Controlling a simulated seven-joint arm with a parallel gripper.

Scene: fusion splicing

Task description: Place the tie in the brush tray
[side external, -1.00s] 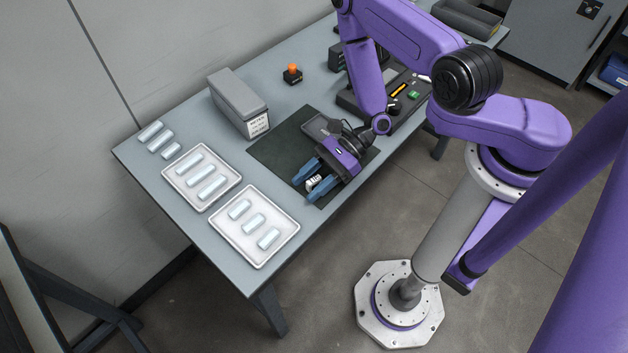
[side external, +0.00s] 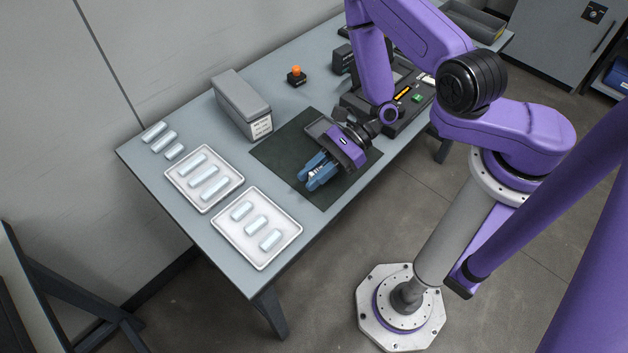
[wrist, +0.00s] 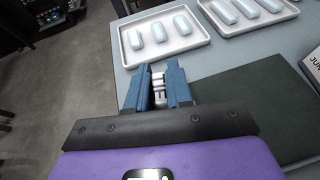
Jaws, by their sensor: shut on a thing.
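My gripper (side external: 309,182) is low over the dark mat, its blue fingers closed on a small white piece with dark bands, which I take to be the tie. In the wrist view the tie (wrist: 158,86) shows between the fingers (wrist: 158,70), mostly covered by them. I cannot tell whether it touches the mat. No tray is readable as the brush tray. Two white trays, one nearer (side external: 257,261) and one farther (side external: 204,207), hold pale cylinders and lie left of my gripper.
The dark mat (side external: 281,151) lies under my gripper. A tall grey box (side external: 241,104) stands behind it. Loose pale cylinders (side external: 163,138) lie at the table's left end. A black device (side external: 412,104) sits to the right, with an orange-topped block (side external: 296,77) farther back.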

